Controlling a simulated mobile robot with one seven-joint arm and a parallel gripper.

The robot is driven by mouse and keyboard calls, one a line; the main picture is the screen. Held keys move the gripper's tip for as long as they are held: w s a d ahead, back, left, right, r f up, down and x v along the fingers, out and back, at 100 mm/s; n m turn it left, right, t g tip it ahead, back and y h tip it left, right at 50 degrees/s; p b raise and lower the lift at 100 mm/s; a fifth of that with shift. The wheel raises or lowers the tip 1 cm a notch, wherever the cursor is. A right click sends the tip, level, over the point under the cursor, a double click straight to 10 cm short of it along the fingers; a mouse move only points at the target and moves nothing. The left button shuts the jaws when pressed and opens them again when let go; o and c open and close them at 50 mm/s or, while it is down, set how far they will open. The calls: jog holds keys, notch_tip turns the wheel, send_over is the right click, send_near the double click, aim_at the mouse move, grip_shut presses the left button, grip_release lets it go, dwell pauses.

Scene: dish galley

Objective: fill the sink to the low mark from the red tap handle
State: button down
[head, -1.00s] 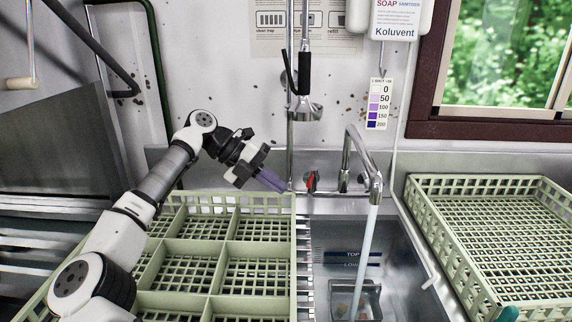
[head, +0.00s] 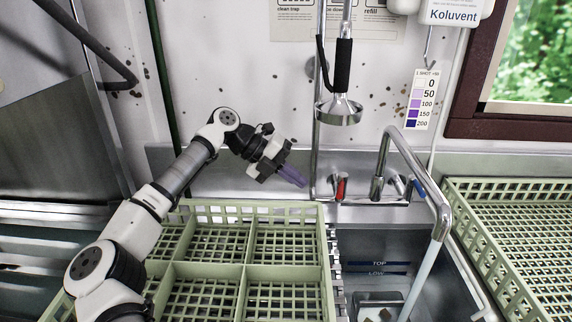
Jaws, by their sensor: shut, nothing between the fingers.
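The red tap handle (head: 341,188) is on the left of the tap on the back wall. My gripper (head: 300,182) is shut and empty, its purple fingers pointing down and right, just left of the red handle with a small gap in the picture. A stream of water (head: 420,283) runs from the curved spout (head: 416,160) into the steel sink (head: 350,242). The TOP line (head: 378,263) and LOW line (head: 377,274) show on the sink's back wall. I cannot tell the water level. The lower part of the sink is cut off by the frame.
A blue tap handle (head: 419,188) is on the tap's right. A spray head (head: 339,108) hangs above the tap. A green divided rack (head: 237,267) stands left of the sink, beneath my arm. Another green rack (head: 480,245) stands right. A colour chart (head: 422,100) hangs on the wall.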

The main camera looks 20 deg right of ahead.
jog(key=p+x, duration=0.1)
jog(key=x, duration=0.2)
jog(key=shift+s+d+f, duration=0.1)
jog(key=shift+s+d, duration=0.1)
jog(key=shift+d, duration=0.15)
jog(key=shift+s+d+p, duration=0.5)
jog(key=shift+s+d, duration=0.05)
jog(key=shift+d, duration=0.35)
jog(key=shift+s+d+p, duration=0.45)
jog(key=shift+s+d, duration=0.05)
jog(key=shift+d, duration=0.4)
jog(key=shift+s+d+r+b, duration=0.2)
jog(key=shift+s+d+b, duration=0.25)
jog(key=shift+s+b, duration=0.1)
jog(key=b+v, duration=0.3)
jog(key=v, duration=1.1)
